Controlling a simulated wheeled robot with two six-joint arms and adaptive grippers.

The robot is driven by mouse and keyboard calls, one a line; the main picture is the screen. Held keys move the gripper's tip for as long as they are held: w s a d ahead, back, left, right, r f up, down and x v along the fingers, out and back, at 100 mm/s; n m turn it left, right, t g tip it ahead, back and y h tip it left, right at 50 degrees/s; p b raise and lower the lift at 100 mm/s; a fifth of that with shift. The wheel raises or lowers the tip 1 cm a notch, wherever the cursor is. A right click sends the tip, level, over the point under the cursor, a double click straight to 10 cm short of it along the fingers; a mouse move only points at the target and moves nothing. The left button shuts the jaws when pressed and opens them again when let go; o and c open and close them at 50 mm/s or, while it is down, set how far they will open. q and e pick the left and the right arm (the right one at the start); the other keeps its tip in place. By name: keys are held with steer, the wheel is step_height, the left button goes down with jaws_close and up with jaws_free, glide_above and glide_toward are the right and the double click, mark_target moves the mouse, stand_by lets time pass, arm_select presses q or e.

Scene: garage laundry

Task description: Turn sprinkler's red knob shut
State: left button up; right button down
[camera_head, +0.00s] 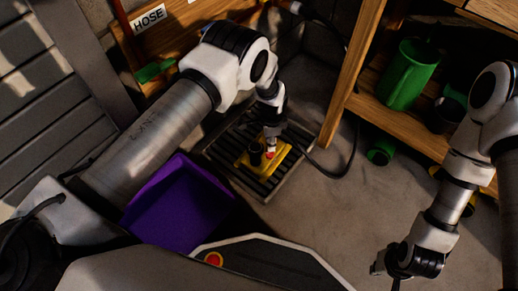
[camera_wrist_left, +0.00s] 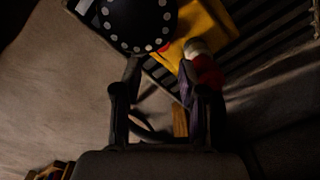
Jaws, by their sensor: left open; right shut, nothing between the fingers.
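The yellow sprinkler (camera_head: 270,172) stands on a dark slatted floor grate, with its black nozzle head (camera_head: 256,153) upright. The wrist view shows the dotted black head (camera_wrist_left: 135,20), the yellow base (camera_wrist_left: 210,20) and the red knob (camera_wrist_left: 208,72). My left gripper (camera_head: 270,142) is above the sprinkler, pointing down. In the wrist view its open fingers (camera_wrist_left: 160,75) stand apart; the red knob is beside the right fingertip, partly hidden by it, not between the fingers. I cannot tell whether they touch. My right gripper (camera_head: 390,278) is shut and empty, low at the right, far from the sprinkler.
A purple bin (camera_head: 180,205) stands left of the grate (camera_head: 215,150), under my left arm. A wooden shelf (camera_head: 350,75) with a green pitcher (camera_head: 408,75) is at the right. A black hose (camera_head: 348,155) runs beside the grate. The floor (camera_head: 310,215) in the middle is clear.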

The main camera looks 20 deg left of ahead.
mark_target(270, 154)
arm_select(q)
step_height(270, 154, down, 8)
steer(key=b, duration=0.4)
steer(key=shift+r, duration=0.2)
jaws_close()
